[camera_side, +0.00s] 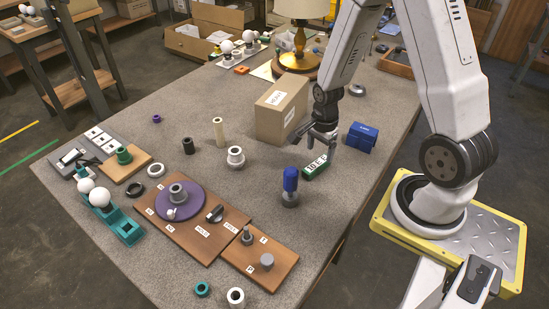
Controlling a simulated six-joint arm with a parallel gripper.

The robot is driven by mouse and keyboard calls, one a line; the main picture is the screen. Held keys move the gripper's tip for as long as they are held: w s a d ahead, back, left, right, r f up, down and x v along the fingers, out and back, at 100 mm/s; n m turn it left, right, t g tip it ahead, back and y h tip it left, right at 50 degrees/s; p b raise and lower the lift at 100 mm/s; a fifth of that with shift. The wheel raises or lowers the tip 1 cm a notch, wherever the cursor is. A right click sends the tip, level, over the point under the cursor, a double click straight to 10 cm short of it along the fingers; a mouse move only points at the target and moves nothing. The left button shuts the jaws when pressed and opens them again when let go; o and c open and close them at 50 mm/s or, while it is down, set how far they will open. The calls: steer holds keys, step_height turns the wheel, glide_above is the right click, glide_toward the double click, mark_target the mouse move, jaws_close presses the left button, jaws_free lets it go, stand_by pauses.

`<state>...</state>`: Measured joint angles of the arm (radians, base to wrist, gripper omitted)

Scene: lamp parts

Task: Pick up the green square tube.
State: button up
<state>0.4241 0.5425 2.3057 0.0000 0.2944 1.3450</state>
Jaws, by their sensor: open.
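The green square tube (307,174) lies on its side on the grey table, right of the middle. A pale label with dark lettering covers much of its near face. My gripper (313,146) hangs just above and behind the tube in the picture, with its fingers spread apart and nothing visible between them. The tube appears to rest on the table, free of the fingers. The exact gap between fingertips and tube is hard to judge from this side view.
A cardboard box (281,112) stands close to the left of my gripper. A blue block (361,138) is to the right, and a blue-topped upright part (290,182) stands in front. Wooden boards (192,229) with lamp parts lie front left. The table's right edge is nearby.

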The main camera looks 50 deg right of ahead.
mark_target(317, 163)
steer(key=shift+f, duration=0.45)
steer(key=shift+f, duration=0.15)
steer(key=shift+w+f, duration=0.15)
steer(key=shift+f, duration=2.3)
jaws_close()
